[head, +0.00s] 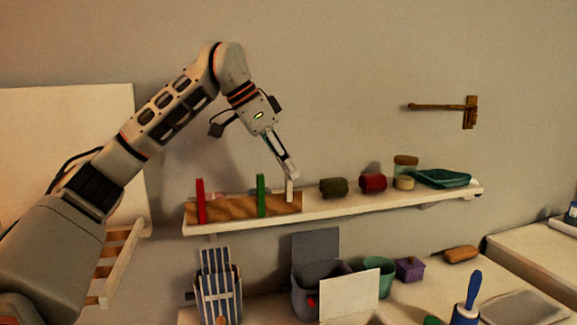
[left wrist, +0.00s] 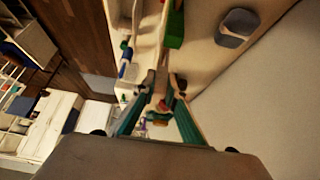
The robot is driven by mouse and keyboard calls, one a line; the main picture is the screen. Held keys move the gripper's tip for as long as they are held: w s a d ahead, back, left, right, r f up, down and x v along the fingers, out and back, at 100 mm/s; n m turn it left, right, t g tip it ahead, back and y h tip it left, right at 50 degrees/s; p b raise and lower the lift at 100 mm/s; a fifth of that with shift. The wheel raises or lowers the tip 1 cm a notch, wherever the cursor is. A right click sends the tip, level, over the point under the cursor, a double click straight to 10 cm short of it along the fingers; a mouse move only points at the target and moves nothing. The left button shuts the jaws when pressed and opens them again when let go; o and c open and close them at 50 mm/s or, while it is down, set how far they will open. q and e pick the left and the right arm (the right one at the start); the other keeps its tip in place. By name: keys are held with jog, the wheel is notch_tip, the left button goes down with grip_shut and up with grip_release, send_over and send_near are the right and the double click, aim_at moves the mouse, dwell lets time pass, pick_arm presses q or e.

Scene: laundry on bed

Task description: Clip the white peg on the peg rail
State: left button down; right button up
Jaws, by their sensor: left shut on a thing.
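The peg rail (head: 236,210) is a brown wooden strip at the left end of the wall shelf. A red peg (head: 201,201) and a green peg (head: 261,196) stand upright on it. The white peg (head: 290,190) is upright at the rail's right end, right of the green one. My left gripper (head: 292,175) reaches down from above and is shut on the white peg's top. The peg's lower end meets the rail in the picture; I cannot tell if it is clipped. The left wrist view shows the gripper's fingers (left wrist: 160,88); the white peg is not clear there. My right gripper is out of view.
Right of the rail, the shelf (head: 400,207) holds a dark green roll (head: 333,187), a red roll (head: 373,183), a jar (head: 405,166) and a teal tray (head: 442,178). Bins and boxes stand below.

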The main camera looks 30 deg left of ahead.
pick_arm(q)
jog(key=shift+f+b, duration=0.85)
jog(key=shift+f, duration=0.55)
jog(key=c, duration=2)
grip_release()
jog(key=shift+r, duration=0.1)
